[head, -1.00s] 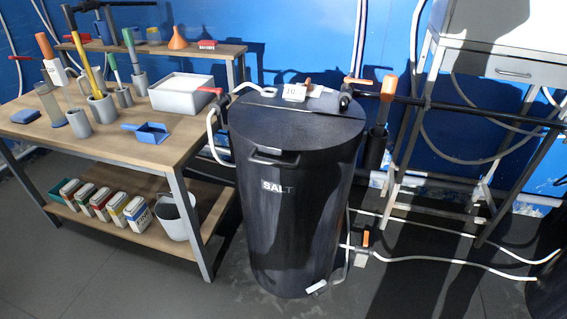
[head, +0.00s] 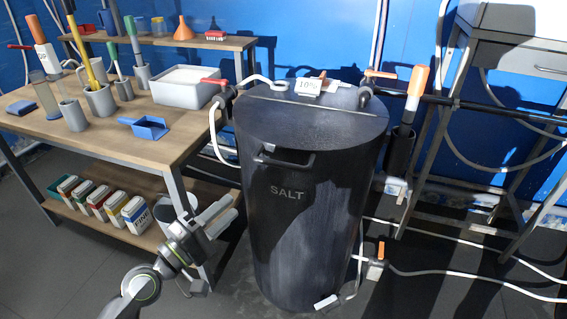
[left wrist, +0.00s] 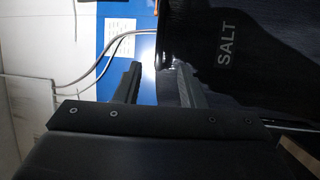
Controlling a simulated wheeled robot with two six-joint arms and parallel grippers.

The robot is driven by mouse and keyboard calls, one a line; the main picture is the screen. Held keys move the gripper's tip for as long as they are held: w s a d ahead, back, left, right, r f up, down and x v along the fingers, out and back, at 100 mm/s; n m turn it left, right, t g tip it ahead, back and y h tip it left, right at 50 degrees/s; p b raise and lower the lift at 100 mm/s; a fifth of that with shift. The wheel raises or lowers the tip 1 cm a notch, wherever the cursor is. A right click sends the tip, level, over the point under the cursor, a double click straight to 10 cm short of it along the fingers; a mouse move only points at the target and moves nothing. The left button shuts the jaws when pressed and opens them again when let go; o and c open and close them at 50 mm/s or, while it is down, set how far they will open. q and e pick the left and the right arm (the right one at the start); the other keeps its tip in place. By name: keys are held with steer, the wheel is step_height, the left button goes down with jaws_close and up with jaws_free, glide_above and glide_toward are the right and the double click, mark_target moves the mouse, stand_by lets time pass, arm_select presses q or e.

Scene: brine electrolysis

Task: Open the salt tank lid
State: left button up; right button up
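The salt tank (head: 300,225) is a tall black drum marked SALT, standing upright in the middle of the head view. Its lid (head: 310,122) is closed flat on top, with a seam across the back. A black bar handle (head: 285,158) sticks out at the front just below the rim. My left gripper (head: 231,206) is open and empty, to the left of the tank, lower than the handle and apart from it. In the left wrist view, the two spread fingers (left wrist: 159,85) show below the sideways SALT label (left wrist: 226,45). My right gripper is not in view.
A wooden workbench (head: 100,140) with beakers, a white tub (head: 186,87) and a blue scoop (head: 148,128) stands left of the tank. White pipes and a 10% sign (head: 309,86) are at the tank's back. A metal stand (head: 450,130) is on the right.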

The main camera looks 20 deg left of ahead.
mark_target(279, 164)
arm_select(q)
steer(key=p+x, duration=0.3)
steer(key=x, duration=1.3)
steer(key=shift+w+d+p, duration=0.15)
steer(key=shift+w+p, duration=0.2)
steer(key=shift+w, duration=0.1)
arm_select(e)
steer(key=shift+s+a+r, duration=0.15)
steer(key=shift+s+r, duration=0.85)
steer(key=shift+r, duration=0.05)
arm_select(q)
steer(key=shift+c, duration=0.5)
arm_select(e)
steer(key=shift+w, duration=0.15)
arm_select(q)
jaws_close()
